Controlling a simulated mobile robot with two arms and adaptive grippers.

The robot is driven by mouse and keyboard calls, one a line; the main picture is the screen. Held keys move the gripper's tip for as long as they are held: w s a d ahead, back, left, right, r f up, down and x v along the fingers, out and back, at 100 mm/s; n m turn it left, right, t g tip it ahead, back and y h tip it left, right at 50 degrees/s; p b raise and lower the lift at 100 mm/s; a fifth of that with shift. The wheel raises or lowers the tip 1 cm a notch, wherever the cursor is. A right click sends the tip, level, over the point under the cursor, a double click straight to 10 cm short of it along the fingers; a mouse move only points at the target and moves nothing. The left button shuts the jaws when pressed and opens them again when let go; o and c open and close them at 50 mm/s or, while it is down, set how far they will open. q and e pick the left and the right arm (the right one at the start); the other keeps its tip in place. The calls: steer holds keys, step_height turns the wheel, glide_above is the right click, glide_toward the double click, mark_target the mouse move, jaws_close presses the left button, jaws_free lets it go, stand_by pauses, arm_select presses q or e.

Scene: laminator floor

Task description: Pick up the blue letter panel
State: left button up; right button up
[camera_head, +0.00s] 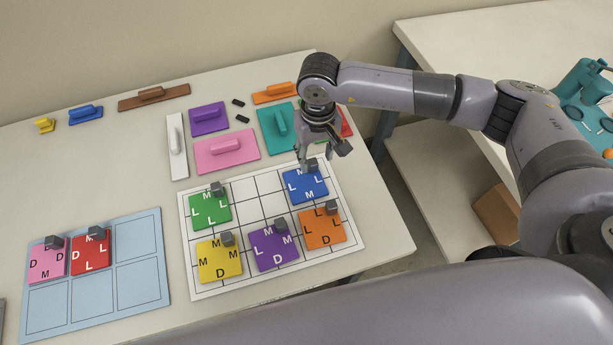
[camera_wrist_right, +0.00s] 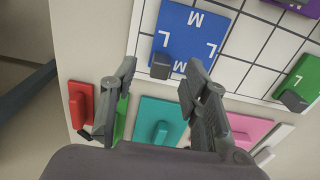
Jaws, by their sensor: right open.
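The blue letter panel (camera_head: 308,190) lies in the top right cell of the white grid board (camera_head: 240,186). It carries white letters M and L and a small dark grey knob on its far edge. My right gripper (camera_head: 319,160) hangs just above this knob, pointing down. In the right wrist view the blue panel (camera_wrist_right: 188,38) lies ahead of the fingers, and its knob (camera_wrist_right: 161,66) shows between the two open fingertips (camera_wrist_right: 160,72). I cannot tell the exact height gap. Nothing is held. My left gripper is in neither view.
On the grid board sit green (camera_head: 209,208), yellow (camera_head: 219,260), purple (camera_head: 273,248) and orange (camera_head: 322,229) letter panels. A light blue board (camera_head: 95,300) at left holds pink and red panels. Handled blocks, including teal (camera_head: 277,128) and pink (camera_head: 227,153), lie just behind the grid board.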

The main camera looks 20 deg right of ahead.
mark_target(314, 165)
step_height(314, 165, down, 4)
steer(key=shift+a+r+p, duration=0.15)
steer(key=shift+p, duration=0.65)
steer(key=shift+f, duration=0.5)
jaws_close()
